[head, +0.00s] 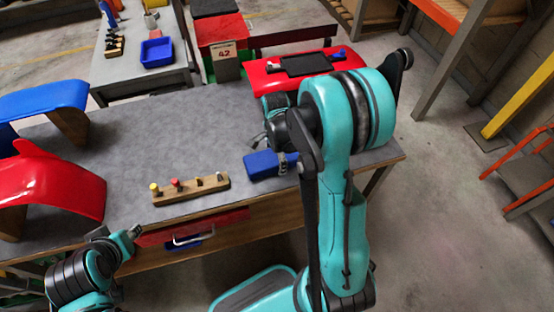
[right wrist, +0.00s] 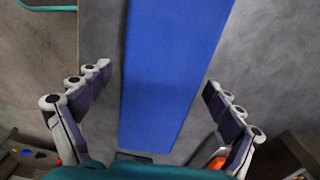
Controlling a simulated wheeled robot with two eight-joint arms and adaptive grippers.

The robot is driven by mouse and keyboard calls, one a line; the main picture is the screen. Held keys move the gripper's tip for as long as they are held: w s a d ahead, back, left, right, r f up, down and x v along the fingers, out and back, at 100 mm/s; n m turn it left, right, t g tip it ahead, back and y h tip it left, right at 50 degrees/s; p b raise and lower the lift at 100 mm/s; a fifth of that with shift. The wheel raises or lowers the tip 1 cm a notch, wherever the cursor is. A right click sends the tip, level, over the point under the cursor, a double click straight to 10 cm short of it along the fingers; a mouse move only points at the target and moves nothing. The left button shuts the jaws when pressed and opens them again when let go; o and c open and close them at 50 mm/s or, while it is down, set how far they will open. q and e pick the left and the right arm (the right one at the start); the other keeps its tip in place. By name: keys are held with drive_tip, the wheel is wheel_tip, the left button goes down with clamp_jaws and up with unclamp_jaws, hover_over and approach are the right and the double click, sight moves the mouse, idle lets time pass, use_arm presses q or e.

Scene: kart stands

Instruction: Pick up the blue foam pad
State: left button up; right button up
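The blue foam pad (head: 262,165) lies flat on the grey workbench near its front edge, right of a wooden peg block. My right gripper (head: 273,152) is over the right part of the pad, partly hidden behind my right arm. In the right wrist view the pad (right wrist: 172,70) runs lengthwise between the two fingers of the open gripper (right wrist: 157,80), with a gap on each side. Neither finger visibly touches it.
The wooden block (head: 192,190) with several coloured pegs stands left of the pad. A red curved panel (head: 55,185) and a blue one (head: 45,100) are at the bench's left. The bench middle is clear.

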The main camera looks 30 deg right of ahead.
drive_tip(key=c, duration=1)
